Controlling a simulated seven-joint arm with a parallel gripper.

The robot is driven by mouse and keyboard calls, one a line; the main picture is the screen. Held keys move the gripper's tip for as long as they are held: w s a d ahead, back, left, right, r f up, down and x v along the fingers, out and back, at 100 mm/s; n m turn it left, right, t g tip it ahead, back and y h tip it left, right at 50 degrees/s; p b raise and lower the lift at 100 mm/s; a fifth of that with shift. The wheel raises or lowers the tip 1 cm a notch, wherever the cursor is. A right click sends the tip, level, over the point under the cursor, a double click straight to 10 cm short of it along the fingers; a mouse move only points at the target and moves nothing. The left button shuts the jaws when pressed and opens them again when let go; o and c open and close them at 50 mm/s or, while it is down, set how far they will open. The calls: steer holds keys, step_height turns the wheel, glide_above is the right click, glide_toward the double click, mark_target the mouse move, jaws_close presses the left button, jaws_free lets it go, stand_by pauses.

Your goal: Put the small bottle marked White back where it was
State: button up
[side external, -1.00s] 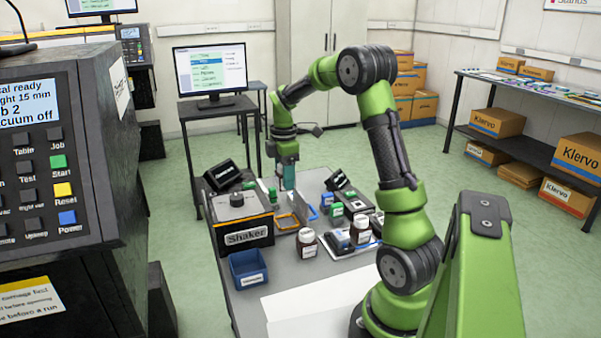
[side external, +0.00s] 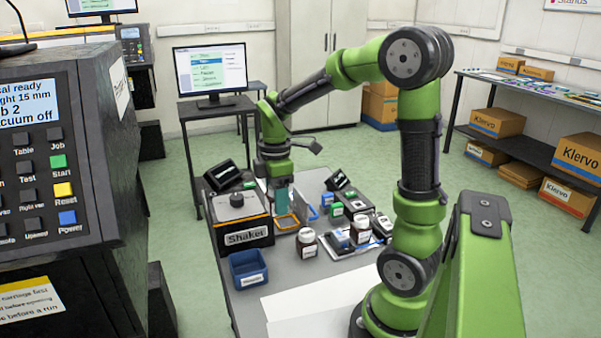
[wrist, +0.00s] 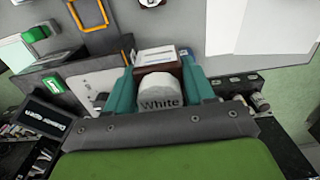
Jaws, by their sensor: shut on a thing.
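The small bottle marked White (wrist: 160,92) shows in the wrist view with a white cap and a brown body. It sits between the teal fingers of my gripper (wrist: 162,75), which is shut on it. In the side view my gripper (side external: 281,207) hangs low over the far part of the grey table, just behind the orange frame (side external: 287,222). The held bottle cannot be made out there. Where the bottle stood before is not shown.
The Shaker (side external: 243,222) stands close to the left of my gripper. A blue bin (side external: 248,268) is nearer. Brown white-capped bottles (side external: 307,243) (side external: 361,228) stand to the right. Dark tilted displays (side external: 222,176) (side external: 337,180) are at the back. The near table is mostly clear.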

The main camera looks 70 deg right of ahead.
step_height(320, 180, down, 15)
steer(key=shift+r, duration=0.1)
stand_by(0.4)
steer(key=o, duration=1.3)
steer(key=shift+c, duration=0.2)
